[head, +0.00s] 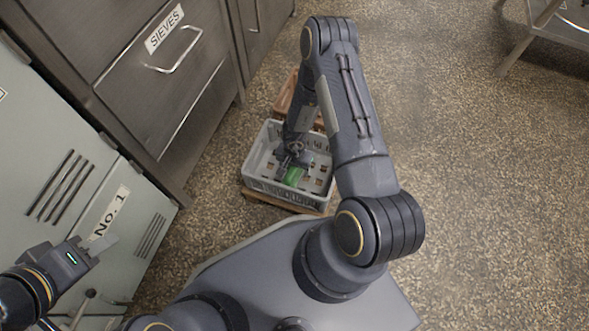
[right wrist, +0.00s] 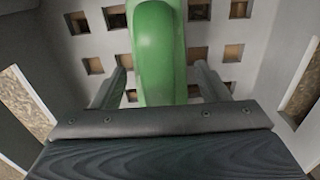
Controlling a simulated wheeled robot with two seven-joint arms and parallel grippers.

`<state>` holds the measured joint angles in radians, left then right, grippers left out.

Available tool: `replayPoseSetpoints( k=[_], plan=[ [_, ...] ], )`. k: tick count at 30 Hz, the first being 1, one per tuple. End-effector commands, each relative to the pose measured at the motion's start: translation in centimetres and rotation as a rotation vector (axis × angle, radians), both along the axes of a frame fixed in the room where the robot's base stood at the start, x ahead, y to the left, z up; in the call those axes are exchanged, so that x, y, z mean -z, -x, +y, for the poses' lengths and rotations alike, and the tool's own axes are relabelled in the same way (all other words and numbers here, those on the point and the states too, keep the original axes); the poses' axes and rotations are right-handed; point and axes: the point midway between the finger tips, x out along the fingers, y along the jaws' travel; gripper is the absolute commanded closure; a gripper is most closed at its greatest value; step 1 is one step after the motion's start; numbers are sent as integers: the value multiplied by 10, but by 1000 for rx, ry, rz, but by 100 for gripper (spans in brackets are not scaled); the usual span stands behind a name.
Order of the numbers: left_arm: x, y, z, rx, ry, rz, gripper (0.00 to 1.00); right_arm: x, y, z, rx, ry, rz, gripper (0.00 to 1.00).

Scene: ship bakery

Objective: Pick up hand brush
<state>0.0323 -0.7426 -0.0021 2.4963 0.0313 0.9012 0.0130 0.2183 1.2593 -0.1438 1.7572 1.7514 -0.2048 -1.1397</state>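The hand brush, showing as a smooth green shape (head: 293,177), is inside a light grey plastic crate (head: 262,183) on the floor. In the right wrist view the green brush (right wrist: 160,60) runs up the middle of the picture, above the crate's perforated bottom. My right gripper (head: 293,160) reaches down into the crate at the brush. Its two fingers (right wrist: 160,88) stand on either side of the green part, with narrow gaps, so it looks open around it. The brush's bristles are not visible. My left gripper (head: 92,247) is empty and apart at lower left, its fingers seemingly spread.
The crate rests on a wooden base (head: 270,201), with more wood (head: 287,92) behind it. Steel drawers labelled SIEVES (head: 165,50) and a pale green locker marked No. 1 (head: 110,205) stand at left. A metal table leg (head: 525,40) is at upper right. The right floor is clear.

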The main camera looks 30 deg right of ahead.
Motion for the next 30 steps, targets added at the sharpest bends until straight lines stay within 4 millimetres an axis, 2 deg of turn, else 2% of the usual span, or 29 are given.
replayPoseSetpoints(
  k=[1, 9, 17, 20, 30],
  plan=[
    [0, 0, 0, 0, 0, 0, 64, 0, 0, 0, 0, 0, 0, 38],
    [0, 0, 0, 0, 0, 0, 64, 0, 0, 0, 0, 0, 0, 72],
    [-3, 0, 0, 0, 0, 0, 64, -5, 0, 0, 1, -1, -1, 73],
    [-14, 0, 0, 0, 0, 0, 64, -19, -1, 0, 2, -1, -2, 73],
    [-58, 0, 0, 0, 0, 0, 64, -86, 0, 0, 1, -1, -2, 73]
  ],
)
